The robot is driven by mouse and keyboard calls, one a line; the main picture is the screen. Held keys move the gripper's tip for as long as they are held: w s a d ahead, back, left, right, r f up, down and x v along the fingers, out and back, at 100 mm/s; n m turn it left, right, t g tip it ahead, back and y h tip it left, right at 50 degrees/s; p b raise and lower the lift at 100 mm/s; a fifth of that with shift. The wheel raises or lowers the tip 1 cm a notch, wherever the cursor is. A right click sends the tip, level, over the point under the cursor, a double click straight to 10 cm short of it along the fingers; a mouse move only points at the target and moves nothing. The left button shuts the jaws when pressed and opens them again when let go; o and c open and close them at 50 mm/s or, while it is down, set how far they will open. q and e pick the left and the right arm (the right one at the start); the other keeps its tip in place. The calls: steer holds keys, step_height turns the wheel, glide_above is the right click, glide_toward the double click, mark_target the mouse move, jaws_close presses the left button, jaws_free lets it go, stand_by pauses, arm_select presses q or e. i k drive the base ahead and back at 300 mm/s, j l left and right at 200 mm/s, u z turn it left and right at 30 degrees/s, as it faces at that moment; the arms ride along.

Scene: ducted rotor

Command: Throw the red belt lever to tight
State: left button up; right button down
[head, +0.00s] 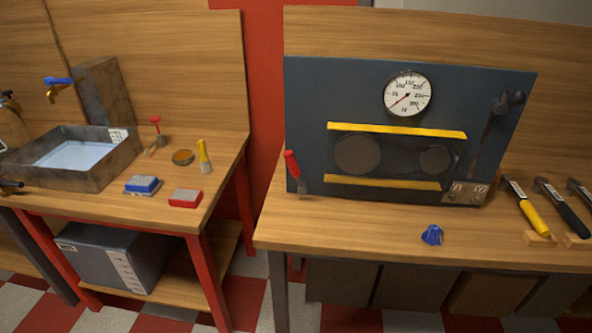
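The red lever (292,165) stands at the lower left edge of a dark blue-grey machine panel (305,100) on the right bench. Its red handle points up and leans slightly left; its metal foot is near the bench top. Two dark round pulleys (358,154) show behind a window between yellow bars (397,131). Whether the belt is slack or tight cannot be told. A round white gauge (407,93) with a red needle sits above, the needle pointing to the lower left. Neither of my grippers is in view.
A blue knob-like piece (432,235) lies on the right bench (340,226) in front of the panel. Several handled tools, one yellow (533,218), rest at the right. A dark lever (491,125) is on the panel's right. The left bench holds a sink (105,170); a gap separates the benches.

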mark_target(290, 158)
steer(key=z, duration=0.5)
steer(key=j+z, duration=1.2)
steer(key=j, duration=0.1)
